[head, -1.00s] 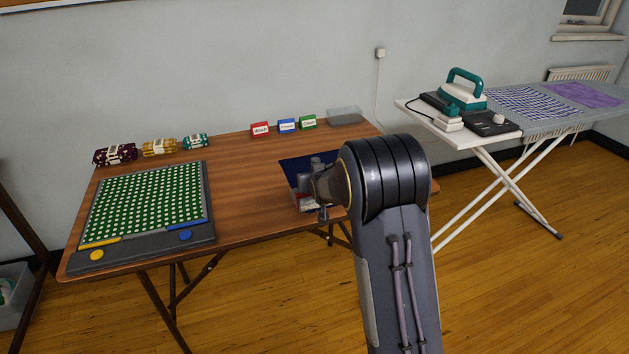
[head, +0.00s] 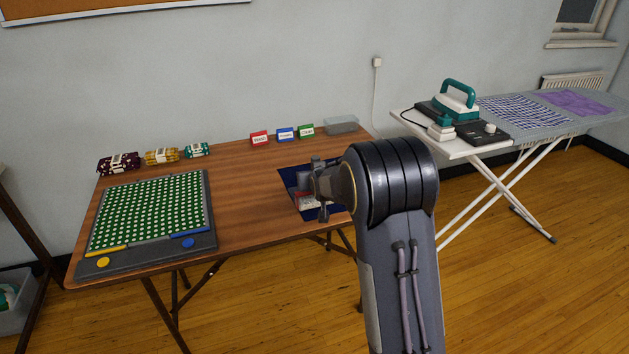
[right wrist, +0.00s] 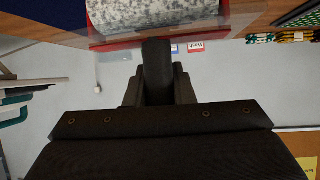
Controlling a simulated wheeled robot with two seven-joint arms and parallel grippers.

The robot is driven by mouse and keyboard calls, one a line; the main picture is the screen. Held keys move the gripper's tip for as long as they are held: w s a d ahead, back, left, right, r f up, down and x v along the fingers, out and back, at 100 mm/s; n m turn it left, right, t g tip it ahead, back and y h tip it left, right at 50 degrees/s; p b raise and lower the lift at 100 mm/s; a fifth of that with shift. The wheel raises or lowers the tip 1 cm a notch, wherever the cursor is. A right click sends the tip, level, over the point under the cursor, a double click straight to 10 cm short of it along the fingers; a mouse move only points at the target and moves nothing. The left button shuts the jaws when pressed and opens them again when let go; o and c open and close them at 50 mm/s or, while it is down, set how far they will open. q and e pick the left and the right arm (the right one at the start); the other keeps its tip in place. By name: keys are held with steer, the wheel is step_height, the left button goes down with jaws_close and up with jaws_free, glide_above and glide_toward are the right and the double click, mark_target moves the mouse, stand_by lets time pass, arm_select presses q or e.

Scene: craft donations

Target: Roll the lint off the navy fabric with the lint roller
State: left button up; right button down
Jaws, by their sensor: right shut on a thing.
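The navy fabric (head: 284,178) lies at the right end of the wooden table, partly hidden behind my right arm. My right gripper (right wrist: 157,88) is shut on the dark handle of the lint roller, which shows at the top of the right wrist view (right wrist: 150,16). Its white cylinder is covered in grey specks and has a red edge. In the head view, a red and white part of the roller (head: 305,202) shows over the fabric; I cannot tell whether it touches. My left gripper is not in view.
A dark board (head: 150,255) with green dotted cloth lies on the left of the table. Fabric rolls (head: 161,156), the red (head: 259,139), blue and green cards, and a clear tray (head: 341,125) stand along the back. An ironing board (head: 420,124) with an iron (head: 455,100) stands to the right.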

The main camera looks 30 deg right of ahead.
step_height(320, 180, up, 9)
steer(key=p, duration=0.5)
steer(key=shift+p, duration=0.4)
